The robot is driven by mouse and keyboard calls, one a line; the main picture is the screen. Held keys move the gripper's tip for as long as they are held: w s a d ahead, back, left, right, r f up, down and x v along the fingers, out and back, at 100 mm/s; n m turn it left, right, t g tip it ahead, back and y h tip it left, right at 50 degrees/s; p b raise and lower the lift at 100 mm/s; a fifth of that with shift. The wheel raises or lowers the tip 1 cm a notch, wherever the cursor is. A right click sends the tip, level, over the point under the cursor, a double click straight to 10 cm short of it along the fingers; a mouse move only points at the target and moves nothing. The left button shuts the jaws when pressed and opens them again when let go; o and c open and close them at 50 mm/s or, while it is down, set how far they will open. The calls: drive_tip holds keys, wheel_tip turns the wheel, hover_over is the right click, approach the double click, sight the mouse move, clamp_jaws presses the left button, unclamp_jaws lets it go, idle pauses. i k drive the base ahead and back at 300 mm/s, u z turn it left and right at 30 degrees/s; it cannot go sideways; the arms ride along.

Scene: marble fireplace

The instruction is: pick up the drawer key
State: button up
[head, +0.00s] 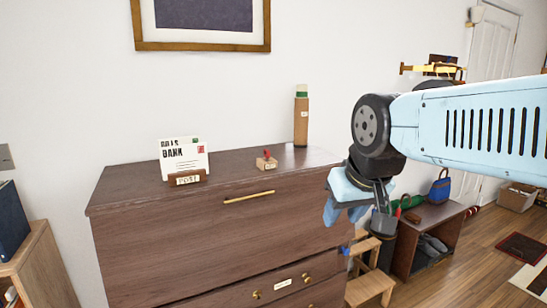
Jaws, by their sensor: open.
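I cannot make out a drawer key for certain. A small wooden block (266,164) with a red piece on top and a small label sits on top of the brown dresser (225,240); the red piece is too small to identify. My gripper (347,205) is at the dresser's right end, apart from the block and to its right. Its light blue fingers point down and are open, with nothing seen between them. My arm comes in from the right and hides part of the room behind.
A letter holder (187,180) with envelopes stands left on the dresser top. A tall brown tube (301,118) stands at the back right. The top between them is mostly clear. A wooden step stool (370,287) and a low shoe bench (405,262) stand right of the dresser.

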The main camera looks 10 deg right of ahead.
sight(266, 152)
drive_tip(key=u, duration=0.15)
drive_tip(key=i, duration=0.9)
drive_tip(key=z, duration=0.1)
